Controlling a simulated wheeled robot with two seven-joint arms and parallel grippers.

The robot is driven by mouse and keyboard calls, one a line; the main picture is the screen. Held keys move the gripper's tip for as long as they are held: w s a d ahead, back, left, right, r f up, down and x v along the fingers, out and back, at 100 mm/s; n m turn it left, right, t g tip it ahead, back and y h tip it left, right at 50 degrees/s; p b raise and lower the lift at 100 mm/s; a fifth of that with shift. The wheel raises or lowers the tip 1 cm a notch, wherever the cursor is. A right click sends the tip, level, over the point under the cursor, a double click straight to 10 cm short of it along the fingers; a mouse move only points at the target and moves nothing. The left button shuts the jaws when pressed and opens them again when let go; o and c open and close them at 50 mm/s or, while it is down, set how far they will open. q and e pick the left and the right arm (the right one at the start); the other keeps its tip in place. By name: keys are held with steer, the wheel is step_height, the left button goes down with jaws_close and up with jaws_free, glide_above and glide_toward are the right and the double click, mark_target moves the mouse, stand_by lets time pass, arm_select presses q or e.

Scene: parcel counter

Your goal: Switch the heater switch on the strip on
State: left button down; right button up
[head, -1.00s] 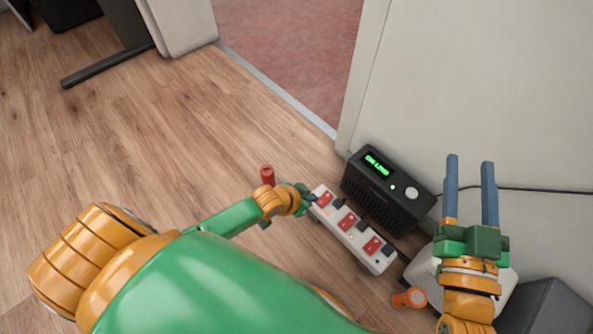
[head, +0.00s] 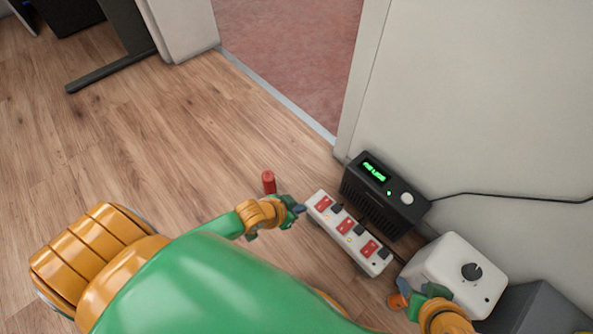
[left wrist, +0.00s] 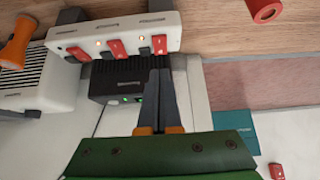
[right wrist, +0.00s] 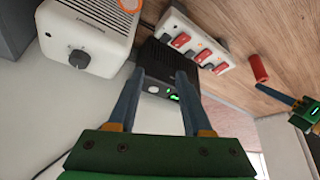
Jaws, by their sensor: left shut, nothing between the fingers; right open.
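A white power strip (head: 336,226) lies on the floor with three red rocker switches and black plugs. In the left wrist view the strip (left wrist: 120,28) shows two lit amber lamps; its labels are too small to read, so I cannot tell which switch is the heater's. My left gripper (head: 299,209) is shut and empty, just beside the strip's left end; its fingers (left wrist: 157,100) show in the left wrist view. My right gripper (right wrist: 156,82) is open and empty; in the head view it is low beside the white heater-like box (head: 452,262) with a dark knob.
A black box with a lit green display (head: 384,196) stands behind the strip, against the wall. A red cylinder (head: 268,183) stands left of the strip, and an orange object (head: 397,301) is near my right gripper. A grey box (head: 545,306) is at the right.

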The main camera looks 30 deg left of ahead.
steer(key=shift+s+d+f+g, duration=0.15)
steer(key=shift+s+f+g, duration=0.2)
steer(key=shift+s, duration=0.3)
steer(key=shift+s+d+f+g, duration=0.2)
steer(key=shift+s+g, duration=0.25)
steer(key=shift+s, duration=0.25)
steer(key=shift+s+d+f+g, duration=0.15)
steer(key=shift+s+f+g, duration=0.2)
steer(key=shift+s, duration=0.3)
steer(key=shift+r, duration=0.1)
